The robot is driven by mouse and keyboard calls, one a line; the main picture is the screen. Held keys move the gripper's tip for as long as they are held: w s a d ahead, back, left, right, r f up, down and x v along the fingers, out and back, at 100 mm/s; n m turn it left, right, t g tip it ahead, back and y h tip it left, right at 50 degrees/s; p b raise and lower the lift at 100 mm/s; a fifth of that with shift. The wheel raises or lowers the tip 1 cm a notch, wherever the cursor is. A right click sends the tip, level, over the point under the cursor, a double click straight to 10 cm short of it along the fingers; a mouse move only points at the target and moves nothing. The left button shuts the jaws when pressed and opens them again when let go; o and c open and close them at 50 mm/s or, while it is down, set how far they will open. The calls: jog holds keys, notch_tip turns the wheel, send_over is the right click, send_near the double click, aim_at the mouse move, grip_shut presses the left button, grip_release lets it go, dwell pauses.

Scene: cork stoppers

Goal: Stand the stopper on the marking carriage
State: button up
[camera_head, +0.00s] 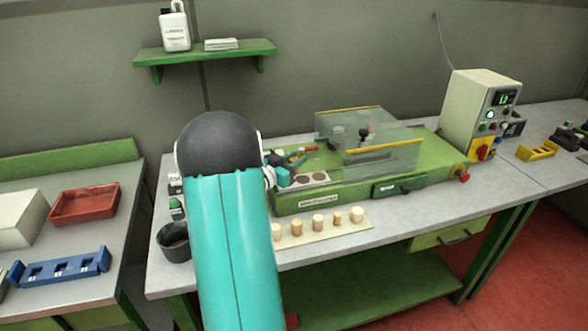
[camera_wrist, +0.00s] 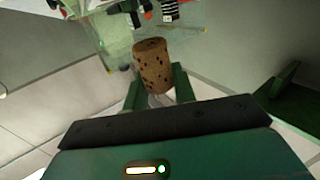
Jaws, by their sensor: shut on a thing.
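A brown speckled cork stopper (camera_wrist: 151,66) is between the two green fingers of my gripper (camera_wrist: 158,88) in the wrist view. The fingers are shut on its lower part as seen there, and its round end face shows. In the head view my teal arm reaches over the bench, and the held stopper cannot be made out. A green machine (camera_head: 432,151) stands on the bench. A pale plate with dark round spots (camera_head: 304,184) lies at its left end, beside my gripper. It may be the marking carriage, but I cannot tell for sure.
Several corks stand on a pale strip (camera_head: 358,233) at the bench front. Clear guards with yellow edges (camera_head: 384,159) rise from the machine. A dark cup (camera_head: 174,246) stands left of my arm. A control box (camera_head: 470,115) stands right. The bench front right is clear.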

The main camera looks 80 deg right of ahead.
jog(key=shift+w+d+f, duration=0.1)
jog(key=shift+d+f, duration=0.15)
jog(key=shift+f, duration=1.5)
jog(key=shift+f, duration=0.2)
jog(key=o, duration=0.9)
jog(key=shift+r, duration=0.1)
jog(key=shift+w+a+r, duration=0.1)
jog(key=shift+w+a, duration=0.05)
jog(key=shift+a, duration=0.05)
jog(key=v, duration=0.7)
jog(key=shift+a, duration=0.1)
